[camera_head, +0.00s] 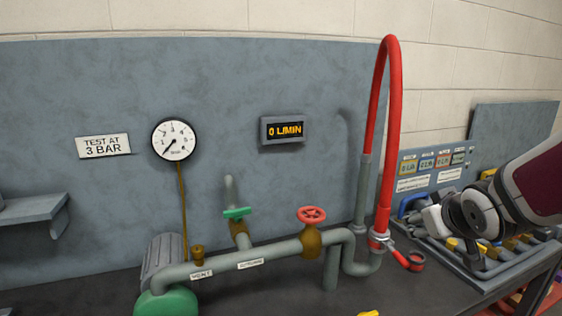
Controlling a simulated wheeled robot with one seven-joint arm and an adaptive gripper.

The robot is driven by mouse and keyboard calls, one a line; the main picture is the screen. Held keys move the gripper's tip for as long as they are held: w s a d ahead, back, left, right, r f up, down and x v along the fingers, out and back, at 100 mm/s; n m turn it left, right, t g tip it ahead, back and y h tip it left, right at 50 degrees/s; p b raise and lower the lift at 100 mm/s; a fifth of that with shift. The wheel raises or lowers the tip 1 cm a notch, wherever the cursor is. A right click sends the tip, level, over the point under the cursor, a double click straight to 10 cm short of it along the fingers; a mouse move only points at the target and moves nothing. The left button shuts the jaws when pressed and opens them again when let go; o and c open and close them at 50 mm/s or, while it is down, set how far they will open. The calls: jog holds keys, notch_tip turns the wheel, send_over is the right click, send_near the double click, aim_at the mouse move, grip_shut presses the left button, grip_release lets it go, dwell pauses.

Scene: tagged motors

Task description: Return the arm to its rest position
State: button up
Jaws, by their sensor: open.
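My arm comes in from the right edge, with a maroon link and a dark and pale wrist. My gripper (437,222) is at its left end, over the rack of fittings at the right of the bench. It looks small and its fingers are hard to make out. It is open, and I see nothing held in it. It is right of the tall red hose (394,130) and apart from it.
A grey pipe (285,249) with a red handwheel (312,214), a green valve handle (237,212) and a green motor (167,303) runs along the bench. A gauge (174,139) and a flow display (284,130) hang on the back panel. A label panel (430,178) stands behind my gripper.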

jog(key=s+a+g, duration=0.1)
jog(key=s+a, duration=0.2)
jog(key=s, duration=0.5)
jog(key=s+a+r+m+g+y, duration=0.1)
jog(key=s+a, duration=0.3)
jog(key=s, duration=0.4)
jog(key=s+a+r+g+y, duration=0.1)
jog(key=s+a+g, duration=0.2)
jog(key=s, duration=0.5)
jog(key=shift+a+m, duration=0.3)
jog(key=shift+m, duration=0.1)
jog(key=shift+r, duration=0.1)
